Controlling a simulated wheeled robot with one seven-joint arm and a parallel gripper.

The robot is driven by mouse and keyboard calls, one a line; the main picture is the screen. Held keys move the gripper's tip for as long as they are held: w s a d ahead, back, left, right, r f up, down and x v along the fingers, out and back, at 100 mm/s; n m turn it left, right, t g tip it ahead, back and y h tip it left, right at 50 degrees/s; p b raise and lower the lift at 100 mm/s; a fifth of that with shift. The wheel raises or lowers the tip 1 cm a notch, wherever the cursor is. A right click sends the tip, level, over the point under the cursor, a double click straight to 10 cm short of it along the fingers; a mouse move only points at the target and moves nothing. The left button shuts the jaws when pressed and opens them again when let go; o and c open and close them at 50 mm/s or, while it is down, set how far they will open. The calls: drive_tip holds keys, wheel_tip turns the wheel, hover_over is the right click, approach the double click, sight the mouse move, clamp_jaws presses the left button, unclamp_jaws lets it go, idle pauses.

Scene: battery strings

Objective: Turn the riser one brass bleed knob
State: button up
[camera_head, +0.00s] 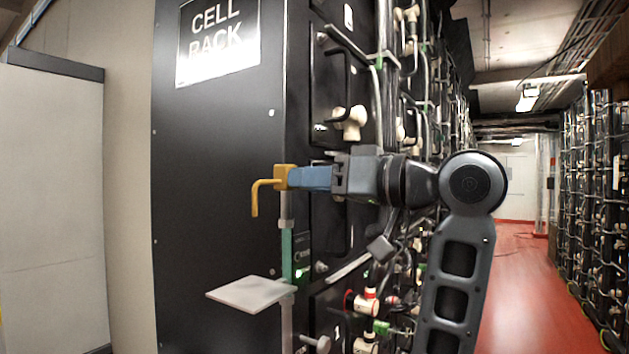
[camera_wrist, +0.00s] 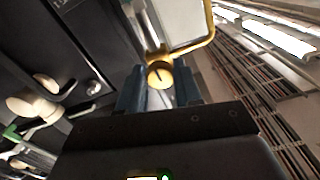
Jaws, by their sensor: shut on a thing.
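The brass bleed knob (camera_wrist: 159,75) shows in the wrist view as a round yellow face with a dark line on it, between my two blue fingers. My gripper (camera_head: 298,178) reaches in from the right in the head view and is shut on the knob, whose sides the fingers hide there. The brass fitting (camera_head: 284,173) sits at the top of a thin upright riser (camera_head: 287,255) with a green section. A bent brass spout (camera_head: 255,196) goes left from the fitting and turns down; its tube also shows in the wrist view (camera_wrist: 209,22).
A pale flat plate (camera_head: 250,293) sticks out left of the riser, below the spout. The black cell rack (camera_head: 215,200) stands close behind, with handles, cables and cream connectors (camera_head: 350,122) on its front. The red aisle floor (camera_head: 530,290) is clear at the right.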

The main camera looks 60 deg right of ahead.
drive_tip(key=shift+f, duration=0.15)
drive_tip(key=o, duration=1)
drive_tip(key=shift+o, duration=0.2)
drive_tip(key=shift+s+b, duration=0.15)
drive_tip(key=shift+b, duration=0.6)
drive_tip(key=s+b, duration=0.7)
drive_tip(key=b, duration=0.2)
drive_tip(key=shift+s+d, duration=0.15)
drive_tip(key=shift+s, duration=0.1)
